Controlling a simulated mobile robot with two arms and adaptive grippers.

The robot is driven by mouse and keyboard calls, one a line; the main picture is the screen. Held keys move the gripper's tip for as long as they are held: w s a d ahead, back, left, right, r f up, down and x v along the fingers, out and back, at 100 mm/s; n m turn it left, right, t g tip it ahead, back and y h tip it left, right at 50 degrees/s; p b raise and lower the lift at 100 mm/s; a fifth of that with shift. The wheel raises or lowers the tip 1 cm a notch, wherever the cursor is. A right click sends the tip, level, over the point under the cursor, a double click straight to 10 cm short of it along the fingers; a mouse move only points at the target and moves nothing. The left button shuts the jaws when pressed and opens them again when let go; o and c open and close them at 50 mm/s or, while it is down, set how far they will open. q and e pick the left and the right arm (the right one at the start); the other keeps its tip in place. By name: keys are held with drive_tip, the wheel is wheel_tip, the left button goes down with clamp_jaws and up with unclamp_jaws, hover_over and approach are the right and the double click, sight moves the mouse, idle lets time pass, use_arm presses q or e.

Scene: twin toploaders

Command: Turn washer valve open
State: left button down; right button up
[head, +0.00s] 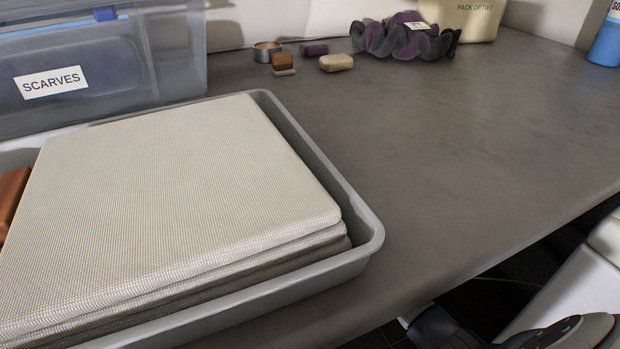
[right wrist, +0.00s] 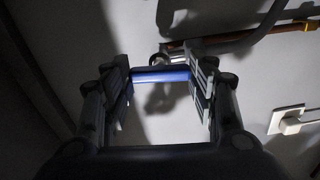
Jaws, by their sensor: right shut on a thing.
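The blue valve handle (right wrist: 162,75) shows in the right wrist view, spanning crosswise between the fingers of my right gripper (right wrist: 160,82). The gripper is shut on it, with one finger at each end of the handle. A round metal fitting lies just behind the handle, by a pipe on the pale wall. The washer's own body is not clearly identifiable; a white appliance edge (head: 580,290) shows at the lower right of the head view. My left gripper is in neither view. The valve is not visible in the head view.
A copper pipe (right wrist: 235,37) and a grey hose (right wrist: 262,28) run close behind the handle. A wall socket with a plug (right wrist: 288,120) is at the right. In the head view, a grey tray (head: 365,235) of folded cloths stands on the counter (head: 480,140), whose middle is clear.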

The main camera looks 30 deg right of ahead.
drive_tip(key=shift+a+n, duration=0.1)
drive_tip(key=shift+n, duration=0.5)
drive_tip(key=o, duration=1.1)
drive_tip(key=shift+c, duration=0.2)
drive_tip(key=shift+s, duration=0.1)
drive_tip(key=s, duration=1.1)
drive_tip(key=shift+s+a, duration=0.3)
drive_tip(key=shift+s, duration=0.1)
